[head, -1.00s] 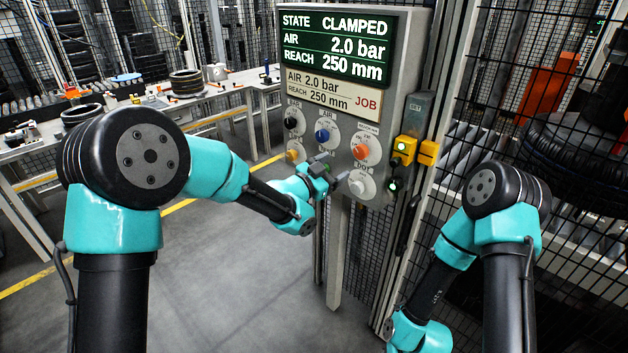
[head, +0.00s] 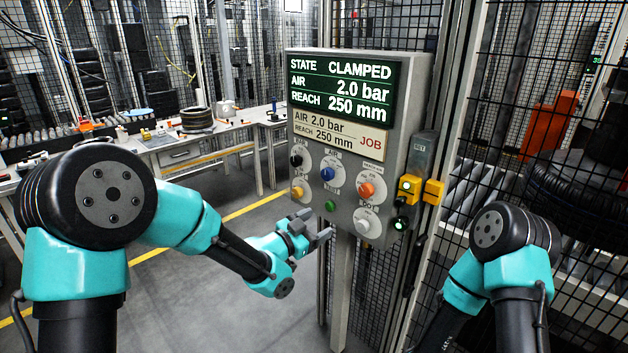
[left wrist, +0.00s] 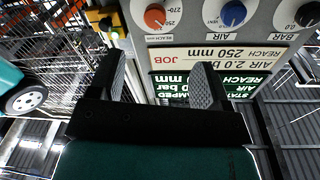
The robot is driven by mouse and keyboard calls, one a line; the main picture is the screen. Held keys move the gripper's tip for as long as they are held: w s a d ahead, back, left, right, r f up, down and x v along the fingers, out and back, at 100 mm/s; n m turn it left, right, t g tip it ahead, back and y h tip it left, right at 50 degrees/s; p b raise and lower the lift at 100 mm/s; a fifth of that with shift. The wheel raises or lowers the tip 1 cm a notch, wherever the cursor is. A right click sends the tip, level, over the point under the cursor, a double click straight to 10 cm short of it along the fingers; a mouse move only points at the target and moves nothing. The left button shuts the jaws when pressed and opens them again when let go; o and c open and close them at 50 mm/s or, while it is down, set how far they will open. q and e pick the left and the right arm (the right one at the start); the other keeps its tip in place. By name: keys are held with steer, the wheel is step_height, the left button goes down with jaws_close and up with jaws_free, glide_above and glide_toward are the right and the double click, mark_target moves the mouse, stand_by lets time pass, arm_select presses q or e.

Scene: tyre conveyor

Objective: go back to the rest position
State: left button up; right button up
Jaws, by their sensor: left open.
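The control panel (head: 352,190) stands in the middle of the head view. Its screen (head: 340,88) reads STATE CLAMPED, AIR 2.0 bar, REACH 250 mm. The job card (head: 338,131) below reads AIR 2.0 bar, REACH 250 mm. My left gripper (head: 318,225) is open and empty, in front of the panel's lower left part and apart from its knobs. In the left wrist view its two fingers (left wrist: 160,85) stand apart with the panel upside down beyond them. My right arm shows at the lower right of the head view; its gripper is out of view.
The panel carries black, blue, orange, yellow and white knobs and a green button (head: 331,206). A yellow switch box (head: 409,187) is on its right side. Mesh fencing and a dark tyre (head: 590,205) are at right. Workbenches (head: 175,150) stand at back left; the floor at left is clear.

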arm_select(q)
steer(key=s+a+f+n+g+y, duration=0.1)
steer(key=s+a+f+n+y, duration=0.3)
steer(key=f, duration=0.5)
steer(key=s+a+f+n+g+y, duration=0.1)
steer(key=a+f+n+g, duration=0.1)
steer(key=a+f, duration=0.55)
steer(key=s+a+f+n+g+y, duration=0.1)
steer(key=s+a+f+n+y, duration=0.25)
steer(key=f, duration=0.75)
steer(key=s+a+f+n+g, duration=0.2)
steer(key=s+f, duration=0.4)
steer(key=s, duration=0.4)
steer(key=s+a+f+n+g+y, duration=0.1)
steer(key=s+a+f+n+g, duration=0.2)
steer(key=s, duration=0.7)
steer(key=a+f+g, duration=0.2)
steer(key=a+f, duration=0.1)
steer(key=shift+a+f, duration=0.3)
steer(key=shift+a, duration=0.1)
steer(key=shift+y, duration=0.35)
